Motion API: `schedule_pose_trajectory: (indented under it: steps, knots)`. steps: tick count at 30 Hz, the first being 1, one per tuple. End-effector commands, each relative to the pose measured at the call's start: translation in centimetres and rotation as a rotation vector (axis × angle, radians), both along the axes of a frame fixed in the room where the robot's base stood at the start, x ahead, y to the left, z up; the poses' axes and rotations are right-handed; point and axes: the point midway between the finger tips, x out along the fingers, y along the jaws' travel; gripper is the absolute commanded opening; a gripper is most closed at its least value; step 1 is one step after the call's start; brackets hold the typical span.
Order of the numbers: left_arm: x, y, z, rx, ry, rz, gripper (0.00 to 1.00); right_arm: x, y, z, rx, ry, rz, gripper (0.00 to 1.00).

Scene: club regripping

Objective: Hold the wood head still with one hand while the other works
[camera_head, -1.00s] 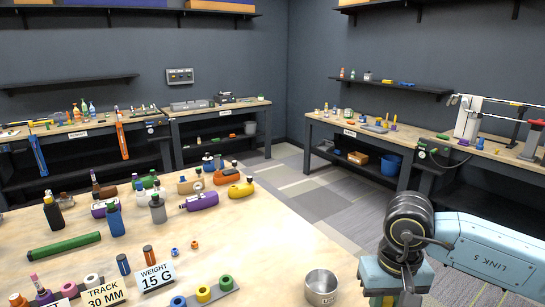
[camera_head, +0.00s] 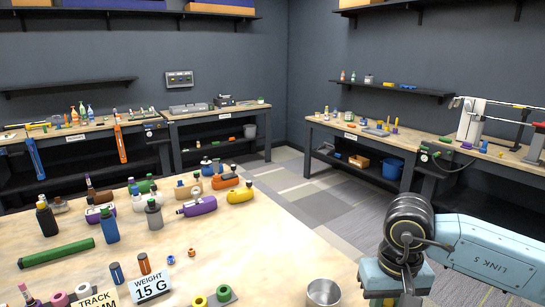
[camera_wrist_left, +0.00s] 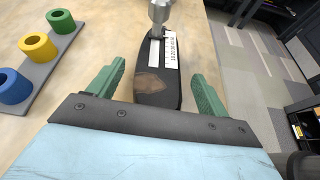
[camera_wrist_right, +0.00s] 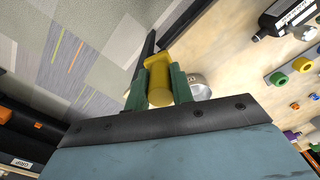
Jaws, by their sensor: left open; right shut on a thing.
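In the left wrist view my left gripper (camera_wrist_left: 157,69) is open, its green fingers apart on either side of a black tapered piece (camera_wrist_left: 175,88) with a brown patch and a white marked strip. I see a gap on both sides of that piece, and cannot tell whether it is the wood head. A silver part (camera_wrist_left: 160,11) shows at its far end. In the right wrist view my right gripper (camera_wrist_right: 157,75) is shut on a yellow piece (camera_wrist_right: 158,78).
A metal cup (camera_head: 323,293) stands at the table's near right; it also shows beside the right gripper (camera_wrist_right: 200,88). A grey rack (camera_wrist_left: 48,66) carries blue, yellow and green rings. Several bottles and a green cylinder (camera_head: 56,253) occupy the table's left. The table's middle (camera_head: 260,245) is clear.

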Motion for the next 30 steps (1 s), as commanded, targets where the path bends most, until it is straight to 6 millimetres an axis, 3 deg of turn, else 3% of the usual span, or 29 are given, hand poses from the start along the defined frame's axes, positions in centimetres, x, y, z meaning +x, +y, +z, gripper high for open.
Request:
schedule_pose_trajectory:
  steps: [6, 17, 28, 29, 30]
  knots:
    - [1.0, -1.4, -0.7, -0.002, -0.001, 0.000, 0.78, 0.0, 0.0, -0.5, 0.000, 0.000, 0.000, 0.03]
    - [1.2, -1.6, -0.8, 0.001, 0.001, 0.000, 0.78, 0.0, 0.0, -0.5, 0.000, 0.000, 0.000, 0.03]
    - [1.2, -1.6, -0.8, 0.000, 0.000, 0.000, 0.33, 0.0, 0.0, -0.5, 0.000, 0.000, 0.000, 0.03]
    - [1.2, -1.6, -0.8, 0.000, 0.000, 0.000, 0.49, 0.0, 0.0, -0.5, 0.000, 0.000, 0.000, 0.03]
    - [1.2, -1.6, -0.8, 0.000, 0.000, 0.000, 0.43, 0.0, 0.0, -0.5, 0.000, 0.000, 0.000, 0.03]
